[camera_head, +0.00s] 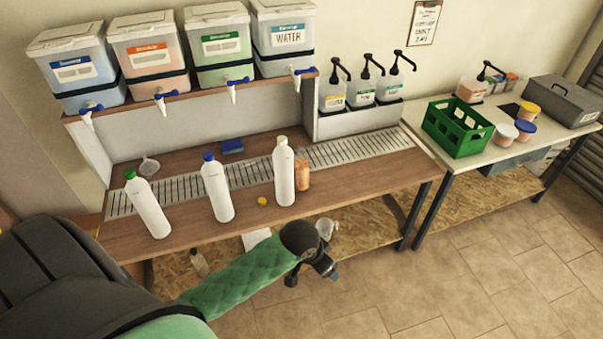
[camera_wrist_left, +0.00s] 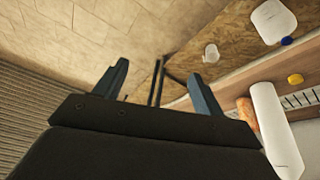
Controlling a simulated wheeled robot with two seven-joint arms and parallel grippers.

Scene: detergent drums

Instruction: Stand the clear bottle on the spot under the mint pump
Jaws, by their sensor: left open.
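Three tall white bottles stand upright on the wooden bench: a green-capped one (camera_head: 149,208), a blue-capped one (camera_head: 217,190) and a pale-capped one (camera_head: 284,175). Three pump bottles stand in a rack at the back right; the right one (camera_head: 389,88) has a green-teal label, probably the mint pump. A slotted drain strip (camera_head: 350,146) runs below them. My left gripper (camera_head: 312,274) is open and empty, in front of the bench edge and below its top. Its fingers (camera_wrist_left: 160,85) show apart in the wrist view. The right gripper is out of view.
Large drums with taps stand above. A green crate (camera_head: 458,128) stands on the right table. The bench's right end is clear.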

